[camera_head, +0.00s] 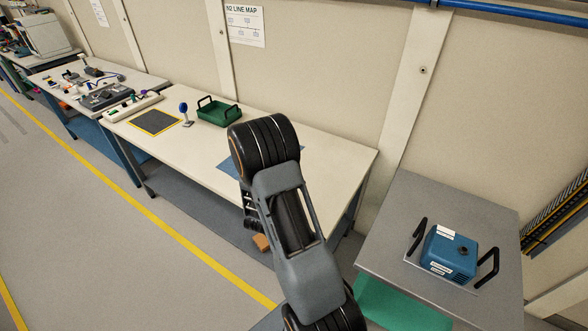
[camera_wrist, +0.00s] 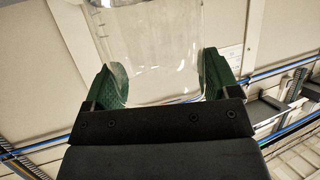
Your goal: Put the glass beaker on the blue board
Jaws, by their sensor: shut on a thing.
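The clear glass beaker (camera_wrist: 150,45) fills the upper middle of the wrist view, with faint graduation marks on its side. My gripper (camera_wrist: 161,85) is shut on it, with one green finger pad at each side of the glass. In the head view my arm hides the beaker and most of my gripper. The blue board (camera_head: 231,168) lies flat on the long white table, partly covered from view by my arm. I cannot tell the beaker's height over the table.
The long table (camera_head: 330,165) also bears a green tray (camera_head: 219,112), a yellow-edged dark mat (camera_head: 155,122) and a blue-topped item (camera_head: 184,112). A grey table (camera_head: 400,205) at right holds a blue device (camera_head: 448,255) between black handles. The table's right end looks clear.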

